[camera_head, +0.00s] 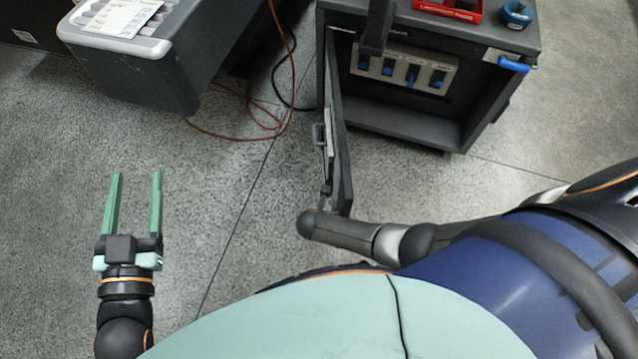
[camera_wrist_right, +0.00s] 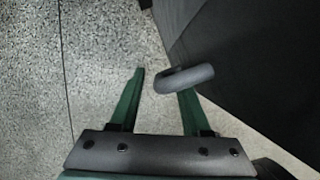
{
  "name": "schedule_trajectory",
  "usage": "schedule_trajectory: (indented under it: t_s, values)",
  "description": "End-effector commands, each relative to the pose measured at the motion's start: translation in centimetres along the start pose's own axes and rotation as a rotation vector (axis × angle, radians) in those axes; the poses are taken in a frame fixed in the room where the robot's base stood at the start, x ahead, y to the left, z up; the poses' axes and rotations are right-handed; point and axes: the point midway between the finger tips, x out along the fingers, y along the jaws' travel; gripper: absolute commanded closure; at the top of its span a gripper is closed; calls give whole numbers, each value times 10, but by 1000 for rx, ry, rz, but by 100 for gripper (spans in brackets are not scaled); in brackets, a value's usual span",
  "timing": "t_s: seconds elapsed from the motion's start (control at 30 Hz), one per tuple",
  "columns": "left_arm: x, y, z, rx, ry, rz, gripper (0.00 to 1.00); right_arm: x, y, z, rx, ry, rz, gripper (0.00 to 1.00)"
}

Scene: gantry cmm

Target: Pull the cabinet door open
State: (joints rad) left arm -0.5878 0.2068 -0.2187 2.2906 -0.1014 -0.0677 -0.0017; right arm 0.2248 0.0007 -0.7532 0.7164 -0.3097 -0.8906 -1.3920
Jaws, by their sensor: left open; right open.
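The dark grey cabinet (camera_head: 408,131) stands at the upper right in the head view. Its door (camera_head: 341,150) is swung wide open toward me, hinged on the left side, and the inside shows. In the right wrist view the door (camera_wrist_right: 245,75) is the dark panel on the right, with a grey loop handle (camera_wrist_right: 190,78) on it. My right gripper (camera_wrist_right: 160,81) is open; the handle overlaps its right finger's tip, and its left end reaches between the fingers. Contact is unclear. My left gripper (camera_head: 136,175) is open and empty over the floor, far from the cabinet.
A panel with several blue-handled items (camera_head: 402,74) is inside the cabinet. A red tray (camera_head: 448,10) and a blue round item (camera_head: 517,14) sit on top. A grey machine (camera_head: 150,70) stands upper left. An orange cable (camera_head: 235,137) lies between. Floor near my left gripper is clear.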

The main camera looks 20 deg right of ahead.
Motion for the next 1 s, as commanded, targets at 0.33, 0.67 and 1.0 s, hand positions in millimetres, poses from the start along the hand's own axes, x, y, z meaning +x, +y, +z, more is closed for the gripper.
schedule_trajectory:
  t_s: [0.33,0.67,1.0]
  values:
    - [-21,15,81,-98,-343,17,39,-22,-1,0,0,0,-1,53]
    - [-63,39,148,-188,-652,46,39,-42,-1,0,0,1,-1,53]
    - [-80,50,141,-229,-771,68,39,-104,-1,1,0,1,-1,53]
